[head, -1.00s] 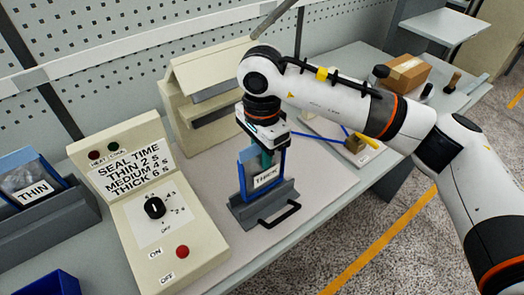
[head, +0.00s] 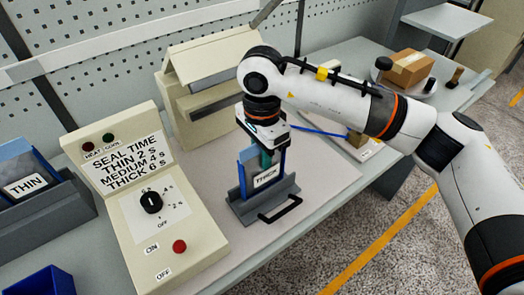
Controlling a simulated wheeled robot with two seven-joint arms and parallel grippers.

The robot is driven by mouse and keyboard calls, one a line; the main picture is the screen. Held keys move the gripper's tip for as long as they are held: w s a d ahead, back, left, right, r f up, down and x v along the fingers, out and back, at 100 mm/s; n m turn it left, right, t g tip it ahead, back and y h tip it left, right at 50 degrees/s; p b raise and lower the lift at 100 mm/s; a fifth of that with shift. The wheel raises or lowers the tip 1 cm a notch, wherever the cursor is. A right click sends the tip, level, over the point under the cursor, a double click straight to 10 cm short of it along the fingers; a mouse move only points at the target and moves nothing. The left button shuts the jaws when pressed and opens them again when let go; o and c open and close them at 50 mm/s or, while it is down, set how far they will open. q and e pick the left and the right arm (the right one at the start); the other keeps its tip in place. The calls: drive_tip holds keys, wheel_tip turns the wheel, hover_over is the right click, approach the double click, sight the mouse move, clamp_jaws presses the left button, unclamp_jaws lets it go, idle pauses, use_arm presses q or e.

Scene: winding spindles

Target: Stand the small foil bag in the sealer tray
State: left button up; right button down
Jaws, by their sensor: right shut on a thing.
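The sealer tray (head: 240,209) is a grey slotted base with a black handle at its front, standing on the pale mat. A blue-edged bag (head: 266,178) with a THICK label, which I take for the small foil bag, stands upright in it. My right gripper (head: 265,157) points down from above and is shut on the bag's upper part. Whether the bag's bottom touches the tray floor cannot be seen. My left gripper is not in view.
A control box (head: 200,250) with a dial stands left of the tray. The beige sealer (head: 195,65) stands behind. A grey THIN holder (head: 45,213) and a blue bin (head: 48,282) are at the left. A cardboard box (head: 408,68) stands at the back right.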

drive_tip(key=shift+f+b, duration=0.65)
drive_tip(key=shift+f, duration=0.15)
drive_tip(key=c, duration=1.1)
unclamp_jaws()
drive_tip(key=shift+c, duration=0.2)
drive_tip(key=shift+r, duration=0.1)
wheel_tip(320, 180, up, 12)
drive_tip(key=shift+b, duration=0.7)
